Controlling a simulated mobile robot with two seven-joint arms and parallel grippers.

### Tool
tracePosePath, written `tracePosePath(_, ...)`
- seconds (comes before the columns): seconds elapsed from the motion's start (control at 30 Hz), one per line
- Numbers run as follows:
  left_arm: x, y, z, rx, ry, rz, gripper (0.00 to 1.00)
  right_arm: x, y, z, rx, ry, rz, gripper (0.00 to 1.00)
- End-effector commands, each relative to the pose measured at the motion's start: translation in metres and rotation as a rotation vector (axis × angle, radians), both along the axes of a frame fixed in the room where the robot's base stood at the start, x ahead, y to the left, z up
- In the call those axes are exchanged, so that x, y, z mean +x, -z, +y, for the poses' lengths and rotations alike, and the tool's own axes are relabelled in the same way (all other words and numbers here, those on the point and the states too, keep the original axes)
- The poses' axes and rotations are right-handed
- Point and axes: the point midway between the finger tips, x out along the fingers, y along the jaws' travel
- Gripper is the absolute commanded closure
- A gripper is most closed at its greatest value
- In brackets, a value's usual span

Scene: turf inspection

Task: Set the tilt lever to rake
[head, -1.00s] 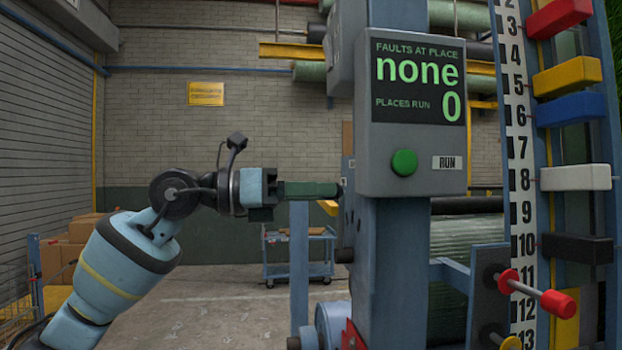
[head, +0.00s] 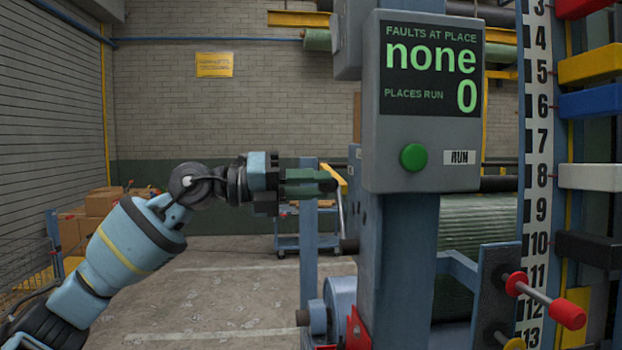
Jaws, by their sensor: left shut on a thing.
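My left gripper (head: 322,181) comes in from the left, level with the lower part of the control box. Its dark green fingers are closed at the upper part of a thin grey rod, which I take to be the tilt lever (head: 341,212). The rod stands nearly upright, left of the blue machine post, above a dark round stub. The fingers hide part of its top. No rake marking is legible here. My right gripper is not in view.
The grey control box (head: 421,176) has a green button (head: 413,157) and a screen reading "none" and "0". A red-knobbed rod (head: 567,313) juts out at the lower right beside the numbered scale (head: 537,180). A blue cart (head: 287,242) stands behind my gripper.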

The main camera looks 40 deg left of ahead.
Motion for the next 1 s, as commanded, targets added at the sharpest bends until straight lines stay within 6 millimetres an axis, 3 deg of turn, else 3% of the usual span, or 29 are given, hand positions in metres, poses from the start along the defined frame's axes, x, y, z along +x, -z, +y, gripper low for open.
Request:
tracePosePath(0.47,0.0013,0.0021,0.0006,-0.015,0.002,0.015,1.0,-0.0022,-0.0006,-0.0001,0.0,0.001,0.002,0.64)
tracePosePath(0.5,0.0013,0.0021,0.0006,-0.015,0.002,0.015,0.74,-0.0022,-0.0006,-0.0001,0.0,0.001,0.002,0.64)
tracePosePath(0.67,0.0013,0.002,0.0006,-0.014,0.002,0.014,0.53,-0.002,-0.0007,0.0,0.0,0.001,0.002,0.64)
tracePosePath(1.0,0.0003,0.0027,0.0022,-0.014,0.001,0.015,0.53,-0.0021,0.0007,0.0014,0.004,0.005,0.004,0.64)
